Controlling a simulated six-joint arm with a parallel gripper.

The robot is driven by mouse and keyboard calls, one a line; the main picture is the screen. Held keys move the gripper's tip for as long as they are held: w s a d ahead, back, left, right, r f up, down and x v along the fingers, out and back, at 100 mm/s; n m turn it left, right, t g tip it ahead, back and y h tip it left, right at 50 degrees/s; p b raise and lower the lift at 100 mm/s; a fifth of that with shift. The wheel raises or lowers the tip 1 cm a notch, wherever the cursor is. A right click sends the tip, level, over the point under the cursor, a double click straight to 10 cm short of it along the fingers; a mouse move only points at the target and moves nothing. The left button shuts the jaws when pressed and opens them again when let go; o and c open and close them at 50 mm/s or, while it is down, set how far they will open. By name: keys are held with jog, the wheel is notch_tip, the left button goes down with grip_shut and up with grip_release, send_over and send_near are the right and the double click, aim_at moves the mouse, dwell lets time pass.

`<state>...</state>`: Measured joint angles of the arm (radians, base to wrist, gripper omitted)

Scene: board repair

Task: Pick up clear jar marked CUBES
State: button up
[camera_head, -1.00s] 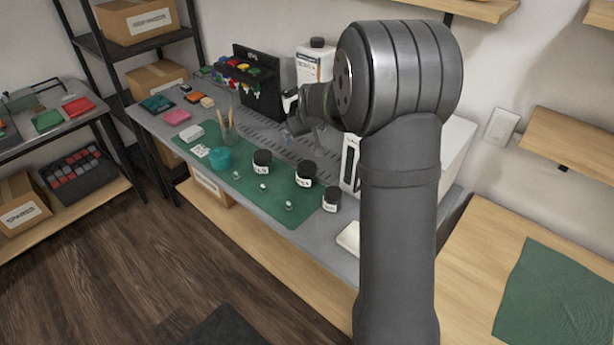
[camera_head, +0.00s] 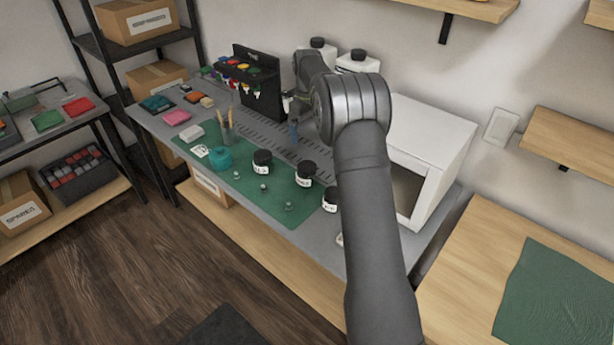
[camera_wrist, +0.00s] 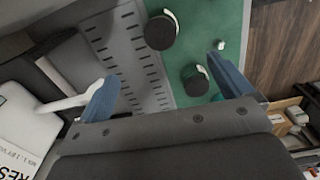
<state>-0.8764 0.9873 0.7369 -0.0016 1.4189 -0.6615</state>
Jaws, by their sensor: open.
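Several jars with black lids and white labels stand on the green mat (camera_head: 240,192): one on the left (camera_head: 262,163), one in the middle (camera_head: 305,174) and one on the right (camera_head: 330,200), partly behind my arm. The labels are too small to read, so I cannot tell which is marked CUBES. Two black-lidded jars show from above in the wrist view, one higher (camera_wrist: 160,32) and one lower (camera_wrist: 195,80). My gripper (camera_wrist: 163,65) is open and empty, its blue fingers apart, with the jars beyond them. In the head view a blue finger (camera_head: 293,131) shows behind the jars.
A teal tape roll (camera_head: 217,158) and a pen cup (camera_head: 228,135) stand left of the jars. A black rack (camera_head: 262,92) and white bottles (camera_head: 357,61) stand at the back. A white box-shaped machine (camera_head: 430,135) is on the right. Small pale pieces lie before the jars.

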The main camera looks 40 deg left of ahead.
aim_at(307, 166)
notch_tip(307, 166, down, 18)
jog(key=shift+a+r, duration=0.1)
jog(key=shift+a, duration=0.05)
jog(key=c, duration=1.1)
